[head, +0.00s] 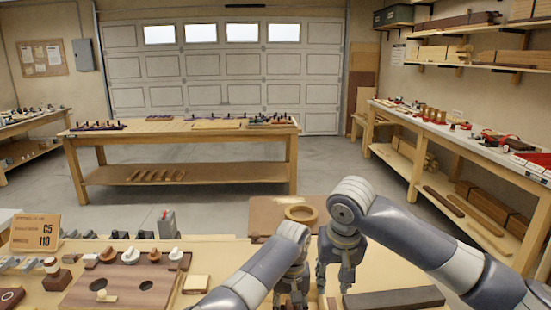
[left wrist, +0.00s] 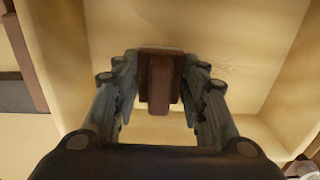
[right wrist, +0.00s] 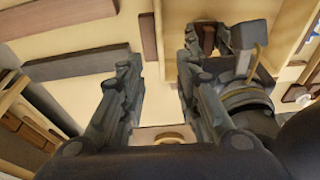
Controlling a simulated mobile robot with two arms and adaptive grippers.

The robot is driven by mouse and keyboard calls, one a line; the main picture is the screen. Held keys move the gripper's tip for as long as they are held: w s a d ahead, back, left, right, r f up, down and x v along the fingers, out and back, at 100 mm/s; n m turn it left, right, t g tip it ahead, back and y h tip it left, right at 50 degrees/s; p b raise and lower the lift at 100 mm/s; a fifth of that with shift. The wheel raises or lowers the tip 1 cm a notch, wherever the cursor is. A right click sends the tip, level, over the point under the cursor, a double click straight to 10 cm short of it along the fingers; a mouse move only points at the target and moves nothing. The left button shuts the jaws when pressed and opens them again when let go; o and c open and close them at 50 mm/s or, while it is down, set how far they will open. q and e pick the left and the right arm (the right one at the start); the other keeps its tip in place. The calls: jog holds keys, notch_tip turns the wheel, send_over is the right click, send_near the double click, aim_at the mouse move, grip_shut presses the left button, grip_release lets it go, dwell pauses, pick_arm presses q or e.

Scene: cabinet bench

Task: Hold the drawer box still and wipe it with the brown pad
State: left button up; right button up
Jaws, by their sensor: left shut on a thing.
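The brown pad (left wrist: 160,85) is between the fingers of my left gripper (left wrist: 160,95), which is shut on its grip. The pad is inside the pale wooden drawer box (left wrist: 235,65), against or close over its floor; contact is not clear. The pad also shows in the right wrist view (right wrist: 207,38). In the head view my left gripper (head: 292,287) and right gripper (head: 336,275) are side by side, and my arms hide most of the box.
A dark bar (head: 395,299) lies right of my right gripper. A wooden ring (head: 300,213) lies on a brown board behind.

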aim_at(326, 306)
jog(key=x, duration=1)
jog(key=shift+w+f, duration=0.1)
jog(key=shift+f, duration=0.3)
jog(key=shift+f, duration=0.1)
grip_shut()
dwell(0.3)
